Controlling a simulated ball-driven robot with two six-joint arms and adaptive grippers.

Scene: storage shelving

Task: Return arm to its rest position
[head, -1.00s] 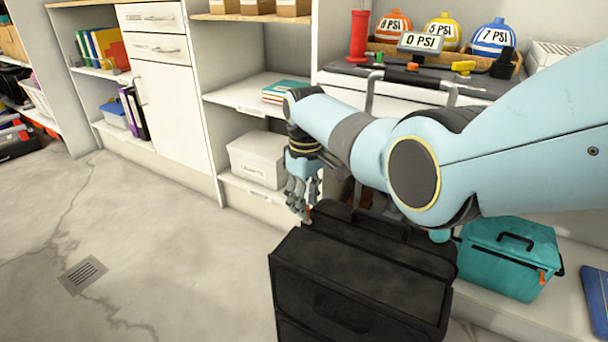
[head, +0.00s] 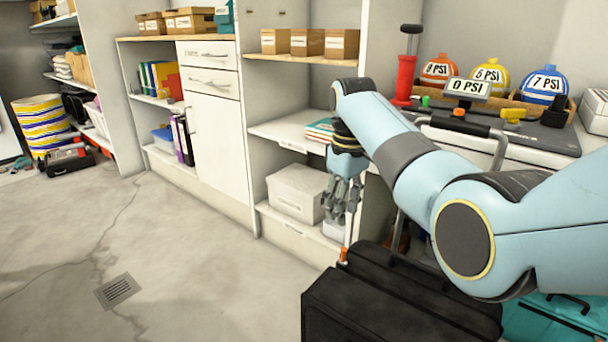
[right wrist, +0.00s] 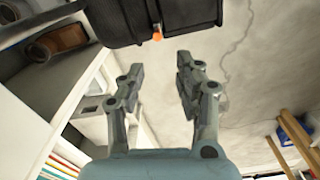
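My right arm comes in from the right of the head view, light blue with dark joints. Its gripper (head: 345,203) points down above and behind the black case, in front of the lower shelves. In the right wrist view the gripper's two fingers (right wrist: 160,88) stand apart with nothing between them. My left gripper is not in view.
A black case (head: 390,310) stands on the floor below the gripper; it also shows in the right wrist view (right wrist: 165,12). Close by are a white storage box (head: 297,192) on a low shelf and a teal bag (head: 545,322).

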